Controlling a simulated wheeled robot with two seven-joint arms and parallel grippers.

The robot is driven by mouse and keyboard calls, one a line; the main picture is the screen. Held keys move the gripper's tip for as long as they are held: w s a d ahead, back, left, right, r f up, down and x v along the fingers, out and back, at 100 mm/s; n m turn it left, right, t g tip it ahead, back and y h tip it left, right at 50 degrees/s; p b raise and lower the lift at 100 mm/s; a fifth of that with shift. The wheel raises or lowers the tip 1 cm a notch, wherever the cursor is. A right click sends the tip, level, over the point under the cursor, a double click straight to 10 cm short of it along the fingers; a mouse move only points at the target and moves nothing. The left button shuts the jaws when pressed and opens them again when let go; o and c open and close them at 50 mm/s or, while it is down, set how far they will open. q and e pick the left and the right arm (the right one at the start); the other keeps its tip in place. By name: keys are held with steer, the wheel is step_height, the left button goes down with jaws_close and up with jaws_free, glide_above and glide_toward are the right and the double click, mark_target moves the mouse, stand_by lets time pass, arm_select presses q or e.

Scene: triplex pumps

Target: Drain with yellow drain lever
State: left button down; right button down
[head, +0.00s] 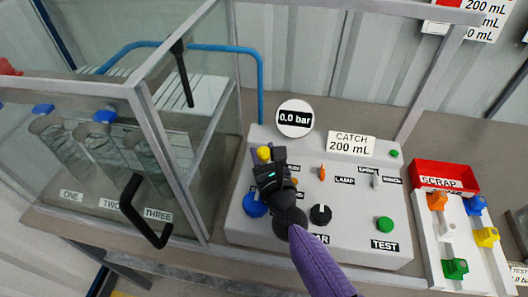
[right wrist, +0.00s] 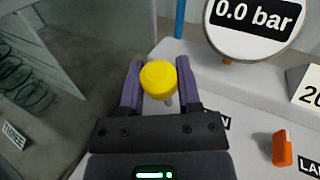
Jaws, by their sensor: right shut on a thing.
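The yellow drain lever (right wrist: 159,79) shows in the right wrist view as a round yellow knob between the two purple fingers. It also shows in the head view (head: 264,153) at the upper left of the grey control panel (head: 350,243). My right gripper (right wrist: 159,84) is shut on the yellow knob. In the head view its black body (head: 271,175) covers part of the panel's left side. The round gauge (head: 294,118) behind the panel reads 0.0 bar. My left gripper is not in view.
A glass enclosure (head: 150,110) with a black handle (head: 140,211) and blue-capped cylinders stands left. The panel carries a blue knob (head: 254,205), black knob (head: 320,214), green TEST button (head: 385,224) and orange lamp switch (head: 322,172). A red SCRAP bin (head: 444,174) and colored valves stand right.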

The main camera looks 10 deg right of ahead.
steer(key=r+g+p, duration=0.1)
steer(key=p, duration=0.2)
steer(key=w+r+p, duration=0.1)
steer(key=p, duration=0.2)
steer(key=shift+w+d+m+g+p, duration=0.2)
steer(key=shift+m+g+p, duration=0.1)
steer(key=shift+m+g, duration=0.1)
steer(key=g+p, duration=0.1)
steer(key=w+p, duration=0.1)
steer(key=p, duration=0.1)
steer(key=w+m+g+p, duration=0.1)
steer(key=shift+d+f+g+p, duration=0.3)
steer(key=shift+d+f+p, duration=0.05)
steer(key=shift+p, duration=0.05)
steer(key=shift+w+f+g+p, duration=0.2)
steer(key=shift+f+g+p, duration=0.1)
steer(key=shift+f, duration=0.1)
steer(key=shift+c, duration=1.6)
jaws_free()
steer(key=shift+s, duration=0.1)
